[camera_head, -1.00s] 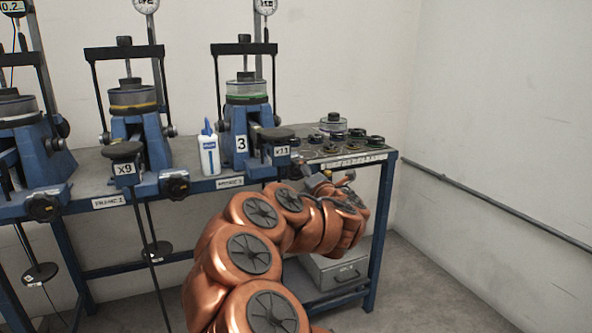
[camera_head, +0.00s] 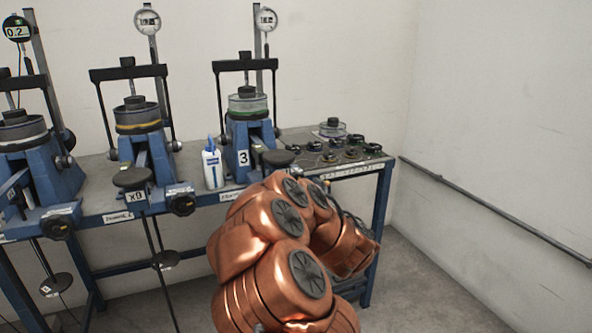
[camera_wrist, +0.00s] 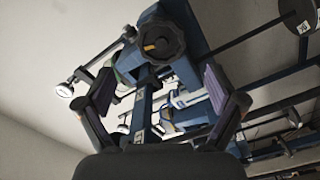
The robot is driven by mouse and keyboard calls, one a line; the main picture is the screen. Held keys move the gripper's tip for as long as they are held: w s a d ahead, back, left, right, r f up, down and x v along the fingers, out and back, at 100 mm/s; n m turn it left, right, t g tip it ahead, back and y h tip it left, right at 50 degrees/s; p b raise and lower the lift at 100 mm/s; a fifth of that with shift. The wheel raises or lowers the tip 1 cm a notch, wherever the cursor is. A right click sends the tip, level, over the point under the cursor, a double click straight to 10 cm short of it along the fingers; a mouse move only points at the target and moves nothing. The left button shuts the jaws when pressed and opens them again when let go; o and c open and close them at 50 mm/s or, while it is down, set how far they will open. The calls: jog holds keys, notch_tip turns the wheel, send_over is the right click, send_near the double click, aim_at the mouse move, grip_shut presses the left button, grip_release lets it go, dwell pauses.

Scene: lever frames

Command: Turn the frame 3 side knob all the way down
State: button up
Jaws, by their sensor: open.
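Frame 3 (camera_head: 238,135) is the blue stand with the "3" label at the middle of the bench in the head view. My arm covers its lower front there, and my gripper is hidden behind the arm. In the wrist view, a black lobed knob (camera_wrist: 161,38) with an orange mark sits on a blue body, apparently frame 3's. My gripper (camera_wrist: 158,80) is open, its two purple-padded fingers spread wide with nothing held. The knob shows beyond the fingertips, slightly above the middle of the gap. I cannot tell the distance, and no contact shows.
A white bottle (camera_head: 212,166) stands left of frame 3. Frame 2 (camera_head: 143,150), with its hanging weight (camera_head: 165,259), is further left. Several small dark parts (camera_head: 352,154) lie on the bench's right end. The floor right of the bench is clear.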

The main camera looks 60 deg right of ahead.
jog(key=shift+m, duration=0.6)
jog(key=x, duration=0.9)
jog(key=shift+w+f, duration=0.1)
jog(key=shift+w, duration=0.15)
jog(key=c, duration=1.6)
